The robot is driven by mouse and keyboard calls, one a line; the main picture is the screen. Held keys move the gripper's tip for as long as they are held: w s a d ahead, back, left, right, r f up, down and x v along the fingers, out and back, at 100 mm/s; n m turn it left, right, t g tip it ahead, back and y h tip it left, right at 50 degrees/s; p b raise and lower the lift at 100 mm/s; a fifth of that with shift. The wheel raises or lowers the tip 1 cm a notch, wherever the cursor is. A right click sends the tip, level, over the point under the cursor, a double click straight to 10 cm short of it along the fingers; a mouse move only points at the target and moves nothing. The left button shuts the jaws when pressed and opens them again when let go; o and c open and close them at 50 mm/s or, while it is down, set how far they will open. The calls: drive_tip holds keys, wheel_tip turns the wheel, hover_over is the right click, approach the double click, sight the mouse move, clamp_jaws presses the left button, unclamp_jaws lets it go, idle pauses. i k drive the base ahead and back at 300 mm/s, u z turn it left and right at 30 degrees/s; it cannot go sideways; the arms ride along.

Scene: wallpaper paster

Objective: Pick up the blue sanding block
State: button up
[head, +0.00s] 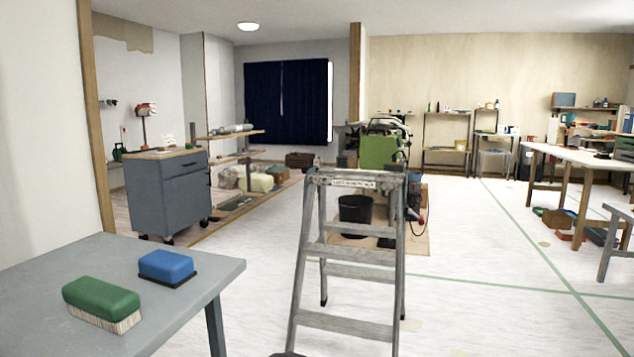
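The blue sanding block (168,265) lies on a grey table (60,262) at the lower left of the head view. It has a blue top and a thin dark base, and sits near the table's right edge. My gripper is not in this view.
A green brush (101,302) with pale bristles lies just left of and nearer than the blue block. A grey stepladder (346,250) stands right of the table. A grey cabinet (168,193) is behind it. Pale floor (480,270) is open to the right, before a long worktable (570,154).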

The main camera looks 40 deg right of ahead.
sight(162, 267)
drive_tip(key=z, duration=2)
drive_tip(key=i, duration=1.35)
drive_tip(key=u, duration=2.65)
